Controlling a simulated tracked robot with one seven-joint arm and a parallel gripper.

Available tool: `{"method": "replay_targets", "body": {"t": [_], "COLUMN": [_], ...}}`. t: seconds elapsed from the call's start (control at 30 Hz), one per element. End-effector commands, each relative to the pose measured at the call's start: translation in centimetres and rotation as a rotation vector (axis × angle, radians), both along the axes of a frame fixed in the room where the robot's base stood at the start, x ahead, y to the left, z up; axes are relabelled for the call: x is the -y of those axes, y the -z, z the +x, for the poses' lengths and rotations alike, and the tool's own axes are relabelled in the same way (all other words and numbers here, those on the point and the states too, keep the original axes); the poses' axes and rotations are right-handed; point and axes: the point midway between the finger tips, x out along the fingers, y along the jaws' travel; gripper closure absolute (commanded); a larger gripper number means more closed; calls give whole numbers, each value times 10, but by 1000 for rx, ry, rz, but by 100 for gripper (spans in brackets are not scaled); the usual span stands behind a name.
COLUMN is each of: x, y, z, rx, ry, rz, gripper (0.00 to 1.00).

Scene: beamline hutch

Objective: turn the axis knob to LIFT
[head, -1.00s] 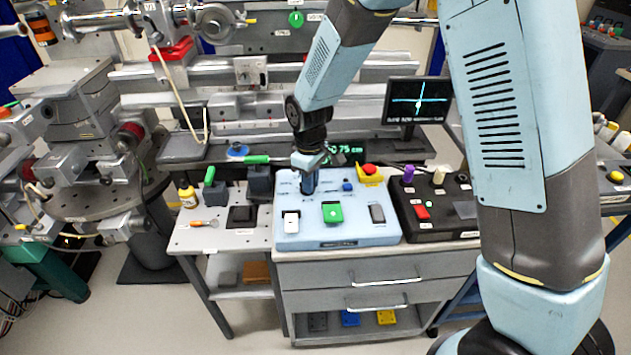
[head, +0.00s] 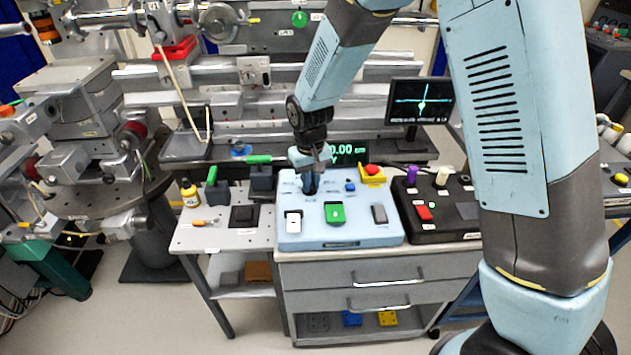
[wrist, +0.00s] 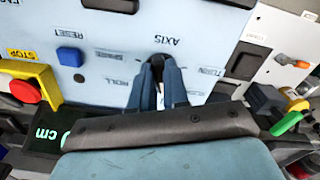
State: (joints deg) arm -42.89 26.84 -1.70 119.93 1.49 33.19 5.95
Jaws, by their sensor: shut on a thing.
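The axis knob (wrist: 157,61) is a small dark knob on the pale blue control panel (head: 350,233). In the wrist view the panel print is upside down: AXIS stands beside the knob, with ROLL, TURN and SPARE around it. I cannot make out LIFT; my gripper hides part of the panel. My gripper (wrist: 165,75) is shut on the knob, its two dark blue fingers on either side. In the head view my gripper (head: 310,186) points down at the panel's back left, and the knob is hidden between the fingers. The knob's exact pointing is unclear.
A red stop button (head: 372,169) on a yellow box and a blue RESET button (head: 350,187) sit right of my gripper. A green switch (head: 334,212) and a white one (head: 293,221) are in front. A green-digit display (head: 350,151) stands close behind.

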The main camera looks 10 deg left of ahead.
Motion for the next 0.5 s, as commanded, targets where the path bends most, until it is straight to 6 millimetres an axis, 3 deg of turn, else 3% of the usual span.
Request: {"method": "replay_targets", "body": {"t": [0.03, 0.47, 0.5], "x": [3, 3, 3], "y": [-2, -2, -2], "z": [7, 6, 6], "rx": [10, 8, 8], "ry": [14, 20, 20], "rz": [2, 1, 1], "gripper": [100, 100, 81]}}
